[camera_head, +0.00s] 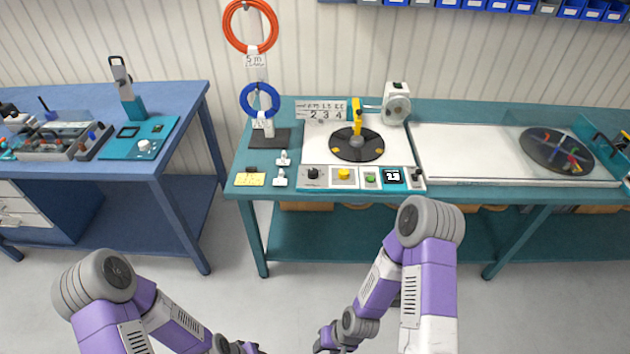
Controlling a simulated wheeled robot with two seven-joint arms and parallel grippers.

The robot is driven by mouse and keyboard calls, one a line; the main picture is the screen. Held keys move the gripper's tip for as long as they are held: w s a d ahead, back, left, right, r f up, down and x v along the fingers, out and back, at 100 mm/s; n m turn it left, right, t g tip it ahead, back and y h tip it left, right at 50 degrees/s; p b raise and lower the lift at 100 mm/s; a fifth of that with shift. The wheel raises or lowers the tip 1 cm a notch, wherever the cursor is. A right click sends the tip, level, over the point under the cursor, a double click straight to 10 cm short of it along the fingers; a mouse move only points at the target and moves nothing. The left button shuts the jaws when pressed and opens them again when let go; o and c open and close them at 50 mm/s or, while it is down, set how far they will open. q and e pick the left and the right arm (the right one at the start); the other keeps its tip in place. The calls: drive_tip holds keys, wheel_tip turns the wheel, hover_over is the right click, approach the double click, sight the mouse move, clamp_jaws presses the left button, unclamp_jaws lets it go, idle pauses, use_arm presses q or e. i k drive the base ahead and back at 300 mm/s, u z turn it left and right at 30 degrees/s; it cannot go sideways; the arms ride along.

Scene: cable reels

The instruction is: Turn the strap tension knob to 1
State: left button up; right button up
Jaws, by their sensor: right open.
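A white round knob (146,147) sits on the teal base of a device (118,147) with an upright lever, on the left table. A black knob (313,173) sits at the left end of the front control panel on the right bench. I cannot tell which knob is the strap tension knob; the markings and settings are too small to read. My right gripper (328,342) is open at the bottom middle, low in front of the right bench and far from both knobs. My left gripper (240,348) is at the bottom edge, partly cut off; its jaws are unclear.
The right bench (268,188) holds a black turntable (356,146), a yellow button (344,174), a green button (370,179), a display (393,176) and a second reel disc (556,151). The blue left table (186,100) stands apart, with floor between. Orange and blue cable coils hang at the back.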

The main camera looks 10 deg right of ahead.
sight(312, 173)
drive_tip(key=u, duration=0.5)
drive_tip(key=i, duration=0.55)
drive_tip(key=u, duration=0.3)
